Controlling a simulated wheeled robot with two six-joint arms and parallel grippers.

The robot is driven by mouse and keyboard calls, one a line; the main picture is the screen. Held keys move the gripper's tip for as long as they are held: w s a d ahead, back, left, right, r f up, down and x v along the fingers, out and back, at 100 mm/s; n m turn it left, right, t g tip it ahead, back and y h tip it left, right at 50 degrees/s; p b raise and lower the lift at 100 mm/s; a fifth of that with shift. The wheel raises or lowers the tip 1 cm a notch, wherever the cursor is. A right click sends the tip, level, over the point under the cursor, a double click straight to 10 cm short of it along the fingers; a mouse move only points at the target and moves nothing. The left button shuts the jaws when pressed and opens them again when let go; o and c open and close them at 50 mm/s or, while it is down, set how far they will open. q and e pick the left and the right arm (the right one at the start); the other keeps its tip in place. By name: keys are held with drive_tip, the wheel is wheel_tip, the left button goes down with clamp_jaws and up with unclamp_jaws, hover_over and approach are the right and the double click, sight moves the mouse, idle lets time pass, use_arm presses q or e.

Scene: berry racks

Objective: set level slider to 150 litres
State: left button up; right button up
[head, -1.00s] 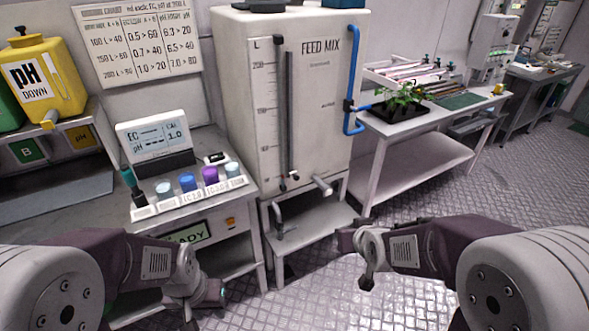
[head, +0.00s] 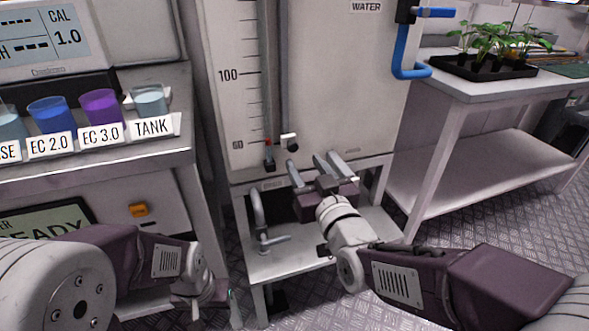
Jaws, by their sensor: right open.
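The feed tank (head: 335,80) stands in the middle with a litre scale, its 100 mark clear and a lower number too small to read surely. A small dark slider block with a red pointer (head: 268,155) sits at the bottom of the slot beside the scale. A white and dark knob (head: 289,142) sits right of it, at the foot of a dark vertical bar. My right gripper (head: 316,168) is open and empty, just below and right of both, in front of the tank's lower edge. My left gripper (head: 203,292) hangs low at left; its jaws are unclear.
A bench at left holds cups, including a purple cup (head: 102,106), and a meter display (head: 45,40). A metal tap (head: 262,225) stands under the tank. A blue pipe (head: 410,60) runs down the tank's right side. A plant tray (head: 485,67) is on the right table.

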sight(294, 147)
drive_tip(key=b+x, duration=0.1)
drive_tip(key=x, duration=0.4)
drive_tip(key=b+x, duration=0.1)
drive_tip(key=x, duration=0.2)
drive_tip(key=shift+w+f+b, duration=0.35)
drive_tip(key=shift+w+a, duration=0.1)
drive_tip(key=shift+w, duration=0.2)
drive_tip(key=shift+r, duration=0.1)
drive_tip(key=shift+c, duration=0.4)
clamp_jaws()
idle(0.3)
